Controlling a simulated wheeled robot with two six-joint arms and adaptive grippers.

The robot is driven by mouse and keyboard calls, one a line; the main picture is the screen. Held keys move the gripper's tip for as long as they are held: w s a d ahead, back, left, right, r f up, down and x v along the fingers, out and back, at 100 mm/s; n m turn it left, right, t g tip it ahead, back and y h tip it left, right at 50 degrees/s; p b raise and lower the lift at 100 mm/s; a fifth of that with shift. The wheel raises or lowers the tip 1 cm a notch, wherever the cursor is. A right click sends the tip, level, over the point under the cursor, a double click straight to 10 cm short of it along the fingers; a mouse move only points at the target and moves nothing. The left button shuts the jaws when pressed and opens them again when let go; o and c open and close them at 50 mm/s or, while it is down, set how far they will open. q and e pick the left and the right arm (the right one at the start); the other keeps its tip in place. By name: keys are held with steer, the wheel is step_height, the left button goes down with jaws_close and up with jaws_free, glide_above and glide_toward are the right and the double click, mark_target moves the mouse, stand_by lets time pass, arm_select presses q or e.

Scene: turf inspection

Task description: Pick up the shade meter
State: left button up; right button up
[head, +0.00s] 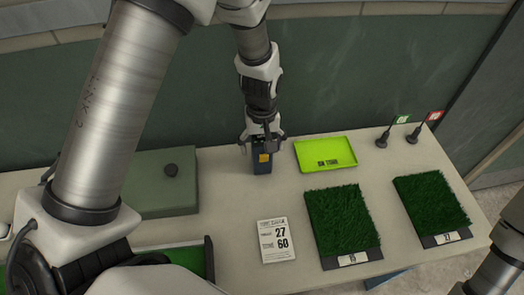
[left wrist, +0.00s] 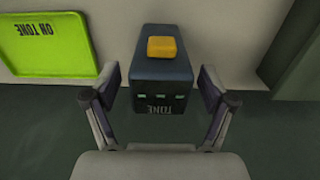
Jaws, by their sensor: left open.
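The shade meter (head: 262,166) is a dark blue-grey block with a yellow button, standing on the pale table at the back middle. My left gripper (head: 263,143) is directly over it and hides its upper part. In the left wrist view the meter (left wrist: 160,82) sits between the two fingers of the left gripper (left wrist: 159,78). The fingers are open, one on each side, with a visible gap to the block. My right gripper is out of view; part of my right arm shows at the lower right.
A lime-green tray (head: 325,154) lies just right of the meter. A green case (head: 165,192) is at left. A wall rises behind.

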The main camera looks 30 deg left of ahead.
arm_select(q)
steer(key=shift+w+f, duration=0.1)
steer(key=shift+f, duration=0.6)
steer(key=shift+r, duration=0.1)
steer(key=shift+c, duration=1.4)
steer(key=c, duration=1.2)
steer(key=shift+o, duration=0.2)
steer(key=shift+r, duration=0.15)
